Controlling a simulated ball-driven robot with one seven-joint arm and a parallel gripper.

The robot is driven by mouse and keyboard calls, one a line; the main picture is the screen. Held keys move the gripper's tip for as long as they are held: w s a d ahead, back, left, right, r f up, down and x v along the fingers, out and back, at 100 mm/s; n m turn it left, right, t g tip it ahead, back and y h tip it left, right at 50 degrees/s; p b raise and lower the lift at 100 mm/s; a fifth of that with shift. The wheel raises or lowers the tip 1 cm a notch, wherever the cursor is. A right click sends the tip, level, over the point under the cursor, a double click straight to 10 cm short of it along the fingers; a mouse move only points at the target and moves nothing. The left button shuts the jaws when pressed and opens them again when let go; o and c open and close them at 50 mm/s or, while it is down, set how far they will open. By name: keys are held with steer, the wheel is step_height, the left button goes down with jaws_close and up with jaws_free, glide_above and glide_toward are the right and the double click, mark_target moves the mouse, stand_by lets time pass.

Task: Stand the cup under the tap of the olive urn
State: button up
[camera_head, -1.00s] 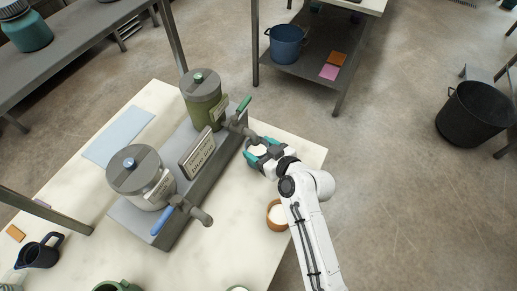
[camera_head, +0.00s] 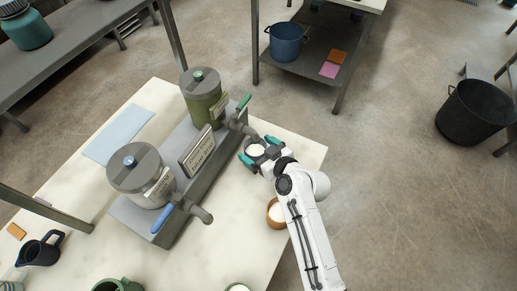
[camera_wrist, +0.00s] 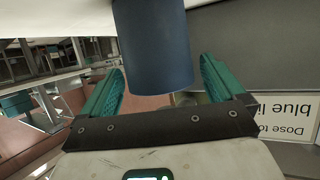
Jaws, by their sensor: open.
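The cup, white inside in the head view (camera_head: 255,150) and dark blue outside in the wrist view (camera_wrist: 154,45), is close by the tap (camera_head: 244,126) of the olive urn (camera_head: 203,97), which has a green lever. The spout end is just above it in the head picture; I cannot tell whether it is exactly over the cup's mouth. My gripper (camera_head: 259,151) is open, with one teal finger on each side of the cup. In the wrist view a gap shows between each finger and the cup.
A pale urn (camera_head: 140,176) with a blue-levered tap (camera_head: 186,207) shares the grey stand. A sign (camera_head: 197,151) stands between the taps.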

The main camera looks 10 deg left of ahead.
steer(key=shift+r, duration=0.15)
steer(key=v, duration=1.2)
